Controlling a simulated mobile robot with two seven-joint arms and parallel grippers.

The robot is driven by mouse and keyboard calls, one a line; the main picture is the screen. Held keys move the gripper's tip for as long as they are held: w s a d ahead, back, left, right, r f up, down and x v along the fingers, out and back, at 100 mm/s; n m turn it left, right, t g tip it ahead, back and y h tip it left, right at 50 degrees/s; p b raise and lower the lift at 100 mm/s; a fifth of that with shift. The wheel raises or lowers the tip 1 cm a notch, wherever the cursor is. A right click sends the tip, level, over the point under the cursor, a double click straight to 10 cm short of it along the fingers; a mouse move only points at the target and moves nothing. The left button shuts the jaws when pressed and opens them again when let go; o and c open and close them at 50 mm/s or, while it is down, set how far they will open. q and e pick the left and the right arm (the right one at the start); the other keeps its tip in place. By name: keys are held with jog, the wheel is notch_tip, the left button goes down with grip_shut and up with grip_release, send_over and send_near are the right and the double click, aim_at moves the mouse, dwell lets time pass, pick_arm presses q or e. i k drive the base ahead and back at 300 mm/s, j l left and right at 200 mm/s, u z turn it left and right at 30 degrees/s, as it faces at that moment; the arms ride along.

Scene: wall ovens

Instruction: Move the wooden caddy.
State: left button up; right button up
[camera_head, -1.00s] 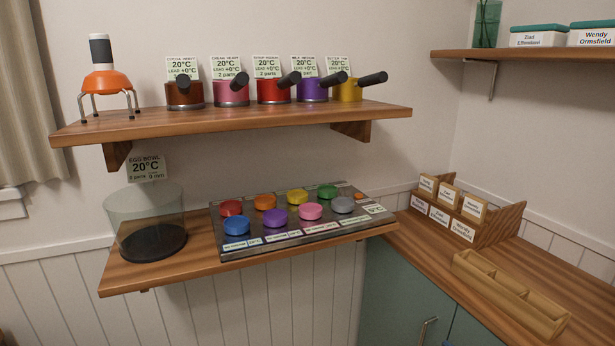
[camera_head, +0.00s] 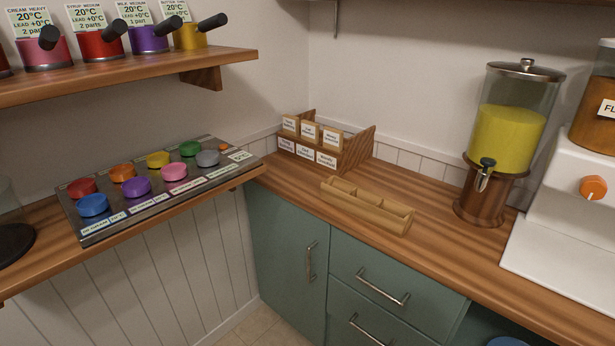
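The wooden caddy (camera_head: 367,206) is a light-wood open tray with several compartments in a row. It lies on the wooden counter near its front edge, above the teal cabinets. Its compartments look empty. Neither of my grippers shows in the head view.
A stepped wooden rack (camera_head: 326,146) with name cards stands behind the caddy. A drink dispenser (camera_head: 505,139) with yellow liquid and a white machine (camera_head: 571,205) stand to the right. A panel of colored knobs (camera_head: 156,188) is on the left shelf. Counter between caddy and dispenser is clear.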

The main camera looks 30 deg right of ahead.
aim_at(393, 217)
jog(key=i+l+z, duration=0.15)
jog(key=z, duration=1.4)
